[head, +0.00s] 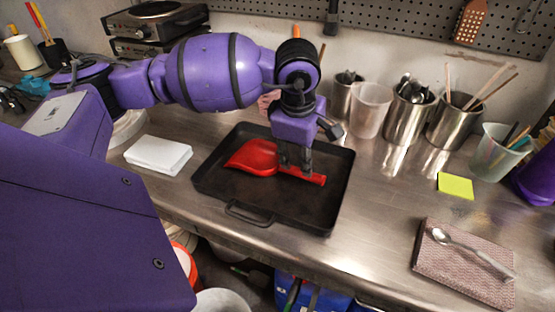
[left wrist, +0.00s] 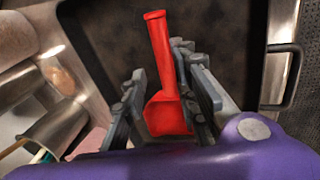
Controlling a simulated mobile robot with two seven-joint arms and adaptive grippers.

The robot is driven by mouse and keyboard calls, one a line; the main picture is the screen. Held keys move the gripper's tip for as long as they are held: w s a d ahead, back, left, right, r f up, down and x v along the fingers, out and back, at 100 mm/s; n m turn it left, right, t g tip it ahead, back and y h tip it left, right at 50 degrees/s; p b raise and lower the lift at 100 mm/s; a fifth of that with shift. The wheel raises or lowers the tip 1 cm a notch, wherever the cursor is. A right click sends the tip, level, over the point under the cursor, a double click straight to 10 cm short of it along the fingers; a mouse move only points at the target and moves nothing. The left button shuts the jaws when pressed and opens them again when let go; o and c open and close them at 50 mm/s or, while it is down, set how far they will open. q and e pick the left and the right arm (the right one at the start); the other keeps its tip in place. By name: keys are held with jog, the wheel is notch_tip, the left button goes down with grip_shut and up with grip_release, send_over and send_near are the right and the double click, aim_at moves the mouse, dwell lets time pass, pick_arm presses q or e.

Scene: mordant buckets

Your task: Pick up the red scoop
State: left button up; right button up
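The red scoop (head: 255,157) lies in a black tray (head: 210,186) on the steel counter, its bowl to the left and its handle to the right. My left gripper (head: 295,172) points down over the scoop's handle. In the left wrist view, the scoop (left wrist: 162,62) lies between the two fingers of my left gripper (left wrist: 162,78). The fingers are apart, with a gap visible on the left side of the handle; the right finger is close to it. The gripper hides part of the scoop in the head view. My right gripper is not in view.
A white stack (head: 158,154) lies left of the tray. Steel canisters (head: 408,117) and a clear cup (head: 370,108) stand behind and right. A yellow note (head: 455,186) and a cloth (head: 440,262) with a spoon (head: 470,250) lie to the right. A burner (head: 155,22) stands at the back left.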

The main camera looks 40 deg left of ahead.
aim_at(298, 170)
pick_arm(q)
jog(key=shift+s+f, duration=0.2)
jog(key=shift+f, duration=0.25)
jog(key=f, duration=0.5)
jog(key=shift+w+a+p, duration=0.15)
jog(key=shift+w+p, duration=0.25)
jog(key=shift+c, duration=0.5)
grip_shut()
